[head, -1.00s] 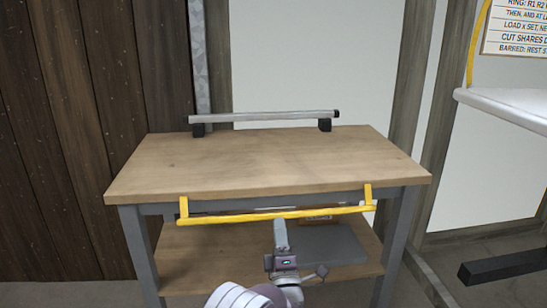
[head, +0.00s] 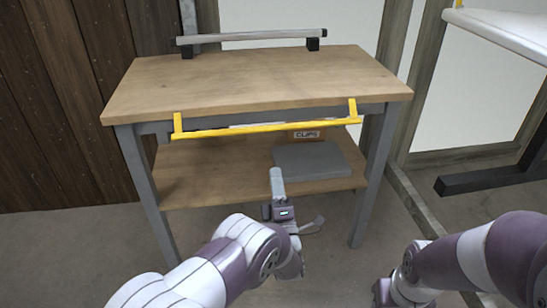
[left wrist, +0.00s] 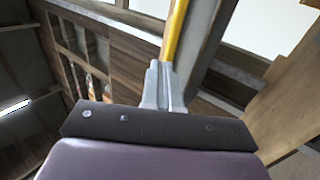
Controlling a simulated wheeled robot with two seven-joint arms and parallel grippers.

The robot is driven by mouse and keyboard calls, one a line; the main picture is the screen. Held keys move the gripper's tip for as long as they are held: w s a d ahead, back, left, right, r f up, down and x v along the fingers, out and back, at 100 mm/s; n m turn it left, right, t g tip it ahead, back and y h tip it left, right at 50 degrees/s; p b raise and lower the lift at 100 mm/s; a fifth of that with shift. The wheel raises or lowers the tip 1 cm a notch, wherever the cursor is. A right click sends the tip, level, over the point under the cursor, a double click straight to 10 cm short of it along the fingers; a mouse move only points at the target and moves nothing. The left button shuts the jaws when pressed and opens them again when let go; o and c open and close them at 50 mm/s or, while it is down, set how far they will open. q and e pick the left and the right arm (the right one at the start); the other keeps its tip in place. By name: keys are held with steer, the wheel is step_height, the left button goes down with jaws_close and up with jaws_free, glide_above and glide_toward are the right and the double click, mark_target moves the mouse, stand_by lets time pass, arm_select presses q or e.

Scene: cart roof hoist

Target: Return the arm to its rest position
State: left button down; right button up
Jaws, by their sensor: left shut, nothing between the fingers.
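My left gripper (head: 276,174) is shut and empty. It points toward the table from below the yellow bar (head: 250,130) and shows apart from it in the head view. In the left wrist view the shut fingers (left wrist: 163,84) point up, with the yellow bar (left wrist: 175,32) running up behind their tips. My left arm (head: 215,262) comes in from the bottom left. My right arm (head: 470,255) shows at the bottom right, bent; its gripper is out of view.
The wooden table (head: 250,85) carries a grey rod (head: 250,36) on black supports at its back. A grey slab (head: 312,160) and a CLIPS box (head: 307,134) are on its lower shelf (head: 215,172). A white surface (head: 500,25) stands at the right. Floor around the arms is clear.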

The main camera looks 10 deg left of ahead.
arm_select(q)
steer(key=shift+s+f, duration=0.3)
steer(key=shift+s, duration=0.05)
